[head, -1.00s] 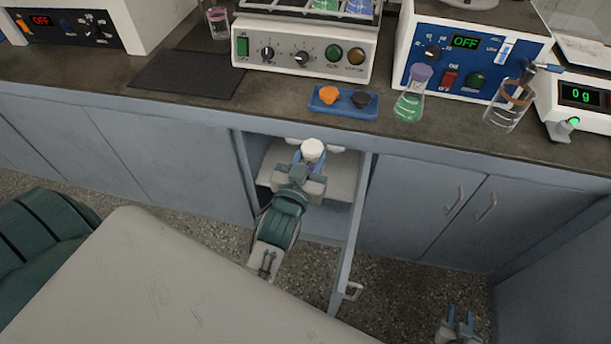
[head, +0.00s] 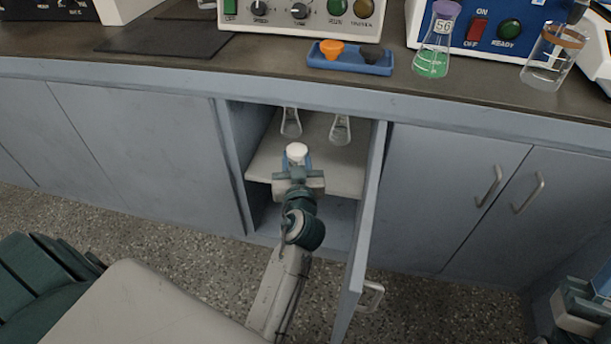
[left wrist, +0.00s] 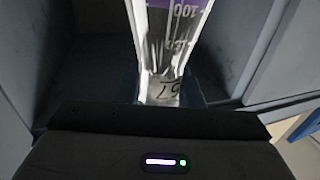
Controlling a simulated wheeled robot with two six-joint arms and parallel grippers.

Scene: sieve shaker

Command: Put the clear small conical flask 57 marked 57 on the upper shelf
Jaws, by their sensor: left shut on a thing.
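My left gripper (head: 297,172) is shut on the clear flask, whose white top (head: 297,151) shows above the jaws in the head view. In the left wrist view the clear flask (left wrist: 172,45) shows a purple patch, graduations and a mark that looks like 57, partly cut off. The gripper is at the front of the open cupboard, and the flask overlaps the front part of the upper shelf (head: 342,170) in the picture. I cannot tell whether it touches the shelf. My right gripper (head: 585,300) is at the lower right, partly out of frame.
Two clear flasks (head: 291,124) (head: 340,130) stand further back on the upper shelf. The open cupboard door (head: 365,225) is close to the right of my left arm. On the counter are a blue tray (head: 350,63), a green-filled flask (head: 433,50) and a beaker (head: 550,62).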

